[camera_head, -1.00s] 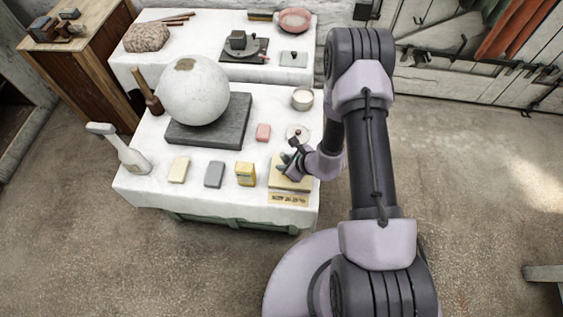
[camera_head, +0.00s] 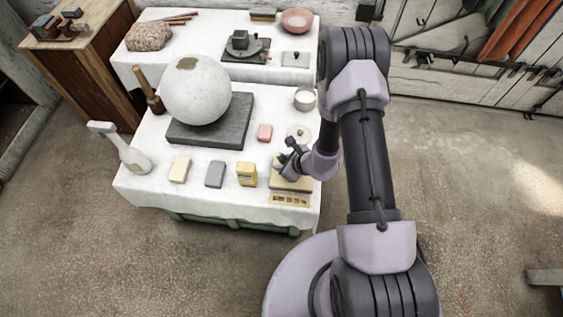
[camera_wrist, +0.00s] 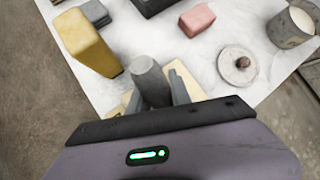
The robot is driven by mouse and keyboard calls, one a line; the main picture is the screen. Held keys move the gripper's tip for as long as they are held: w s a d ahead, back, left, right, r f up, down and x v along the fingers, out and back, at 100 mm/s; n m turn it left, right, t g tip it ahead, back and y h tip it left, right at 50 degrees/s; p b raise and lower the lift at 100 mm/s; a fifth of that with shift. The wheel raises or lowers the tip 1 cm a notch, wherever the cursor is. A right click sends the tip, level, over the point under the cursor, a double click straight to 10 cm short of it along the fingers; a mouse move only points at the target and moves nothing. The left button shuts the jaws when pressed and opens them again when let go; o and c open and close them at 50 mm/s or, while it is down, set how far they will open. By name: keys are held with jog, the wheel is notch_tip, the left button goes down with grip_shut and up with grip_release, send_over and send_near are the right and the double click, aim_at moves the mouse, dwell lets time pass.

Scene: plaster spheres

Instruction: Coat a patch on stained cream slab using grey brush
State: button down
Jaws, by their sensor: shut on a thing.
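A cream slab (camera_head: 304,186) lies at the front right corner of the near white table, and my gripper covers much of it. Its edge also shows in the wrist view (camera_wrist: 188,84). No stain on it can be made out. My gripper (camera_head: 287,160) is over the slab, shut on a grey rounded handle, which I take for the grey brush (camera_wrist: 150,80). The brush stands up between the fingers. Its lower end is hidden, so I cannot tell whether it touches the slab.
A yellow block (camera_head: 246,174), grey block (camera_head: 214,174) and pink block (camera_head: 265,132) stand nearby. A round lid (camera_head: 298,133) and a cup (camera_head: 305,99) are behind. A large plaster sphere (camera_head: 196,92) rests on a dark base (camera_head: 225,134). The floor right is open.

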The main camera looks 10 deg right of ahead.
jog(key=shift+s+d+r+p, duration=0.15)
jog(key=shift+d+r+p, duration=0.15)
jog(key=shift+d+r, duration=0.35)
jog(key=shift+f, duration=0.1)
jog(key=shift+w+f, duration=0.15)
jog(key=shift+w, duration=0.25)
jog(key=shift+w+f+b, duration=0.3)
jog(key=shift+w+b, duration=0.2)
jog(key=shift+w, duration=0.4)
jog(key=shift+f, duration=0.2)
